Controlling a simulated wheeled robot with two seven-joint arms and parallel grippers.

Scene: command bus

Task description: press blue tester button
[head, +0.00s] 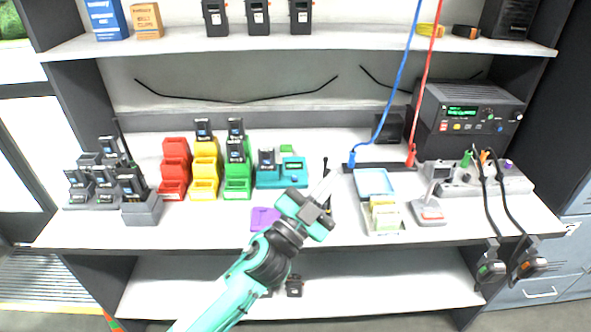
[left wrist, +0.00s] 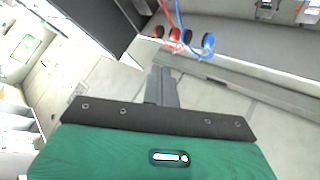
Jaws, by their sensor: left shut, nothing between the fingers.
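A teal tester (head: 283,178) stands on the worktop at the middle, with a black handset in its left slot and a small screen on its right. A blue button cannot be made out on it at this size. My left gripper (head: 326,188) reaches up over the front of the worktop, right of the tester and apart from it in the picture. Its fingers also show in the left wrist view (left wrist: 163,84); they are shut and empty. My right gripper is in neither view.
Red (head: 174,170), yellow (head: 205,172) and green bins (head: 238,178) stand left of the tester. A purple item (head: 264,218) lies in front. A light-blue-lidded box (head: 374,182) and a black radio unit (head: 466,118) are to the right. Blue and red cables hang from above.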

